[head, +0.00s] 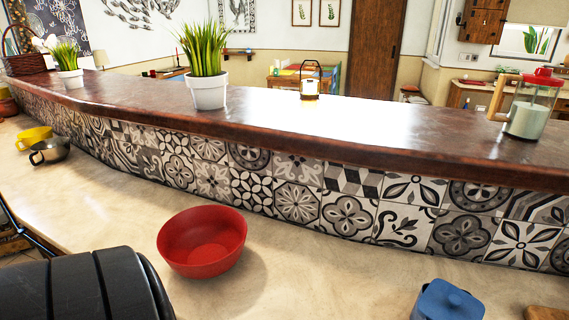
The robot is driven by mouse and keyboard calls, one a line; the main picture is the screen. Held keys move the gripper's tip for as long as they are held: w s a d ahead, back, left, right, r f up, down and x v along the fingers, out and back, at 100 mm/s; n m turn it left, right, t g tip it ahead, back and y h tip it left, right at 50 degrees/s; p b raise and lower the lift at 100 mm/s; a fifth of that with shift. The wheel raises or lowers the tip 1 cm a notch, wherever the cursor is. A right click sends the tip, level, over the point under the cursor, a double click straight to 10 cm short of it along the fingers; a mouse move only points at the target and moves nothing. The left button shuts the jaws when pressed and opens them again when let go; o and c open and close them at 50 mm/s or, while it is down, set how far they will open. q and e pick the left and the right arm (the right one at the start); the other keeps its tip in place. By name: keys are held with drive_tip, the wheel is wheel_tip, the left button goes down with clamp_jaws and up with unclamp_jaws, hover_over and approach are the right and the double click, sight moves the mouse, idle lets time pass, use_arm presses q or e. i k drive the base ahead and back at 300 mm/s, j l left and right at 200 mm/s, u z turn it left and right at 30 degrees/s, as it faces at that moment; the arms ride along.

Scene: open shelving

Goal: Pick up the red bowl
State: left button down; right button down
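The red bowl (202,243) sits upright on the pale countertop, left of the middle in the head view. It looks empty, and its inside is visible from above. I see neither my left nor my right gripper in this view. Nothing is touching the bowl that I can make out.
A black ribbed shape (85,288) fills the lower left corner, near the bowl; I cannot tell what it is. A blue lidded container (447,301) stands at the lower right. Counter right of the bowl is clear.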

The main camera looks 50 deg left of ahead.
sight(203, 242)
drive_tip(key=u, duration=2.25)
drive_tip(key=k+l, duration=0.15)
drive_tip(key=l, duration=0.25)
drive_tip(key=k+l, duration=0.1)
drive_tip(key=l, duration=0.3)
drive_tip(key=k+l+z, duration=0.1)
drive_tip(key=l, duration=0.25)
